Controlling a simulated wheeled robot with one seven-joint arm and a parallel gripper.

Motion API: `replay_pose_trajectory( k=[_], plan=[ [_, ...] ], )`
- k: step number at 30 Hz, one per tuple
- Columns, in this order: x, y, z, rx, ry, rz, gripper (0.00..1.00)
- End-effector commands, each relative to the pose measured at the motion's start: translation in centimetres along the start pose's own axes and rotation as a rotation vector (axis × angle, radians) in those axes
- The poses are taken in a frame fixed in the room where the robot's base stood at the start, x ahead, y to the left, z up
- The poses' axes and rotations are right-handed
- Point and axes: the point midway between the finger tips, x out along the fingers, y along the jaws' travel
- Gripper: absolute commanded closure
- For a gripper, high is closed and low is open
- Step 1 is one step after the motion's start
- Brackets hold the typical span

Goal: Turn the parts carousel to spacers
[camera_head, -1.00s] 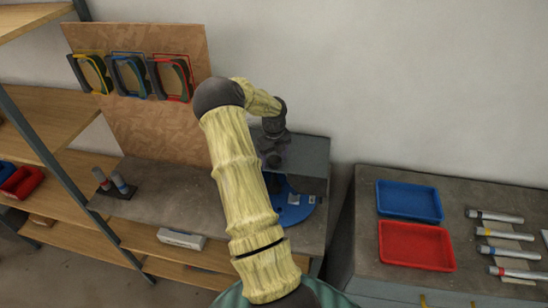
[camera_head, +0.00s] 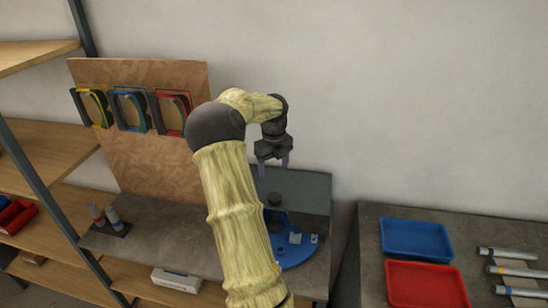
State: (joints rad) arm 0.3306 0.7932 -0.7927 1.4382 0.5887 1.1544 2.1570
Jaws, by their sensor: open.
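The parts carousel (camera_head: 299,250) is a blue round turntable on the grey bench, partly hidden behind my arm. A dark knob or post (camera_head: 274,205) stands at its middle, and small pale parts or labels lie on its blue surface. A grey housing (camera_head: 312,190) stands behind it. My gripper (camera_head: 274,166) points down above the carousel, open and empty, with its two fingers apart over the dark post. Which compartment faces front, and which one holds spacers, I cannot tell.
A board with several framed pieces (camera_head: 130,108) stands at the back left. A second bench at right holds a blue tray (camera_head: 416,239), a red tray (camera_head: 427,288) and several tubes. Shelves fill the left.

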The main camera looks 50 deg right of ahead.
Motion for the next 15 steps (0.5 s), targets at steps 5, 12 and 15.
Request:
replay_pose_trajectory(
  k=[5,12,15],
  plan=[
    [-3.3,-0.1,0.1,0.0,-0.004,-0.002,0.32],
    [-5.4,0.0,0.1,0.0,-0.001,-0.001,0.32],
    [-5.5,-0.1,0.0,0.002,0.0,-0.001,0.32]
  ],
)
